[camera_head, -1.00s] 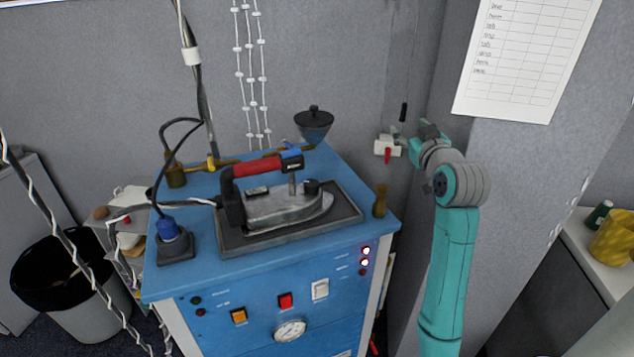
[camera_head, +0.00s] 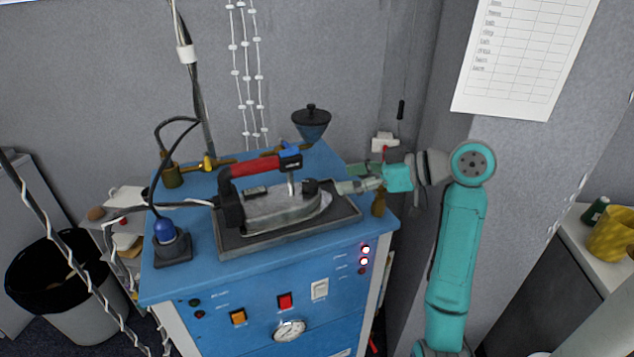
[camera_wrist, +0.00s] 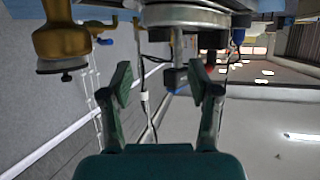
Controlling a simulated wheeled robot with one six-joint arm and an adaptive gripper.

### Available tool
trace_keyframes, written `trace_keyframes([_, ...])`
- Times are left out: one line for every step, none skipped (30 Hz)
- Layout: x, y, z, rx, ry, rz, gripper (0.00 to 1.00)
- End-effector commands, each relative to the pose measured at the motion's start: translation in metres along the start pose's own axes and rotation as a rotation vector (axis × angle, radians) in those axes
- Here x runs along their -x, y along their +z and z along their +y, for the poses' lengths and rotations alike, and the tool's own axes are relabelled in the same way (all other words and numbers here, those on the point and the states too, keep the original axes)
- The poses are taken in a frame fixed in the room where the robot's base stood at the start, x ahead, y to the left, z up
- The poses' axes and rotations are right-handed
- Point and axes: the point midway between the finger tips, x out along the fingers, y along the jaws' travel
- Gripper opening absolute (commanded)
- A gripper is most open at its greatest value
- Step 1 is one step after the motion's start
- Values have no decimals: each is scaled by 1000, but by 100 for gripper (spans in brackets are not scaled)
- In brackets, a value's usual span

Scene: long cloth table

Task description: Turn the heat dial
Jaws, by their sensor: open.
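The iron (camera_head: 285,211) rests on a dark tray (camera_head: 240,245) on the blue cabinet top, with a red handle (camera_head: 255,168). A small black knob (camera_head: 311,186) on top of the iron's right end looks like the heat dial. My gripper (camera_head: 342,187) is just right of this knob, pointing left at about its height. In the wrist view my gripper (camera_wrist: 160,72) has its two fingers spread wide with nothing held between them. I cannot tell from the head view whether a fingertip touches the knob.
A small brass object (camera_head: 378,204) stands under my gripper near the cabinet's right edge. A dark funnel-like vessel (camera_head: 311,122) is behind the iron. A cord and a blue plug (camera_head: 165,231) are at left. The wall is close on the right.

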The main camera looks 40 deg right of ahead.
Motion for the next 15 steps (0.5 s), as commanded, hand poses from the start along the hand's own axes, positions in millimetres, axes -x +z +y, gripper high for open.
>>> trace_keyframes([-10,0,-1,-2,-3,0,61])
trace_keyframes([-16,0,-1,-2,-5,0,61])
trace_keyframes([-24,0,-1,-2,-4,-1,61])
trace_keyframes([-29,0,-1,-2,-4,0,61])
trace_keyframes([-35,0,-1,-1,-4,0,61])
trace_keyframes([-41,0,-1,-2,-3,0,61])
trace_keyframes([-46,0,-1,-2,-3,0,61])
trace_keyframes([-51,0,-1,-2,-3,0,61])
trace_keyframes([-57,0,0,-2,-1,0,61])
trace_keyframes([-61,0,-1,-1,-2,0,61])
trace_keyframes([-65,0,0,-1,-2,0,61])
trace_keyframes([-69,0,0,-2,-1,0,61])
trace_keyframes([-72,0,0,-2,0,0,61])
trace_keyframes([-75,0,0,-2,0,1,61])
trace_keyframes([-78,0,0,-2,0,1,61])
